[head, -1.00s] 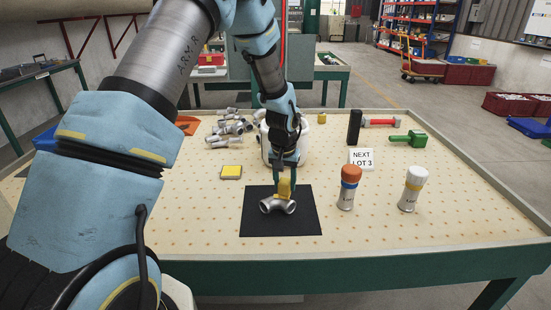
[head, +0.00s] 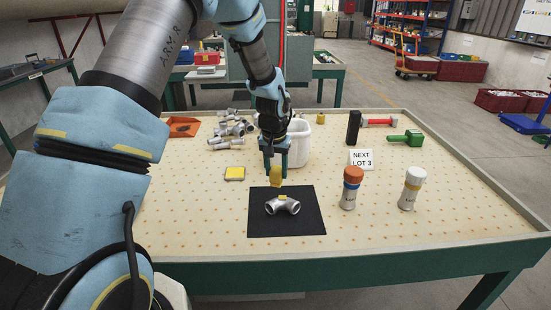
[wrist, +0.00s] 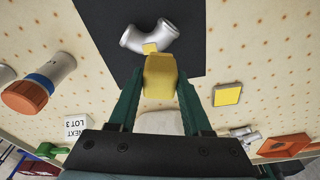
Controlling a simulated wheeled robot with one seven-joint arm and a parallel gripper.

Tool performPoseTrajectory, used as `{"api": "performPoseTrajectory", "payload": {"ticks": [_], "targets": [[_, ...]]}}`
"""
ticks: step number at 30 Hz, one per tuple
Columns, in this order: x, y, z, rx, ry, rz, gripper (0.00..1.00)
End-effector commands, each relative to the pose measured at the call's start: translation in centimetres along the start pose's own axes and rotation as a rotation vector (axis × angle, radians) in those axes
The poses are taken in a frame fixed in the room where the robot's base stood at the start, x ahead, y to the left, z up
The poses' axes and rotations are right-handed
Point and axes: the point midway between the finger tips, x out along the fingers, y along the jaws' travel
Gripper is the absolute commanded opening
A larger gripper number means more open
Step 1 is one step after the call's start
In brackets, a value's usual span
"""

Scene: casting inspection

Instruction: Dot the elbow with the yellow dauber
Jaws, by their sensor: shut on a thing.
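A grey metal elbow (head: 283,207) lies on a black mat (head: 310,225); it also shows in the wrist view (wrist: 140,38). A yellow patch (head: 283,197) is on the elbow's upper side, visible in the wrist view too (wrist: 150,48). My gripper (head: 275,168) is shut on the yellow dauber (head: 276,177), which hangs just behind and above the elbow, apart from it. In the wrist view the dauber (wrist: 160,75) sits between the green fingers. Its lower tip is hard to make out.
A yellow pad (head: 235,173) lies left of the mat. Orange-capped (head: 350,188) and white-capped (head: 411,190) bottles stand to the right, near a lot sign (head: 361,159). A white bin (head: 299,143) and several metal fittings (head: 232,127) are behind. The table front is clear.

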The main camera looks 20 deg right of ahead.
Motion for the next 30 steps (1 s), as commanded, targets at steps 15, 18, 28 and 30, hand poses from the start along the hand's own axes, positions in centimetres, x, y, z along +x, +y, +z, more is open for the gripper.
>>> {"api": "performPoseTrajectory", "payload": {"ticks": [15, 18, 28, 30], "targets": [[-2.6, 0.0, -0.7, 0.0, 0.0, 0.0, 0.04], [-2.6, 0.0, -0.7, 0.0, 0.0, 0.0, 0.04], [-2.6, 0.0, -0.7, 0.0, 0.0, 0.0, 0.04], [-2.6, 0.0, -0.7, 0.0, 0.0, 0.0, 0.04]]}}
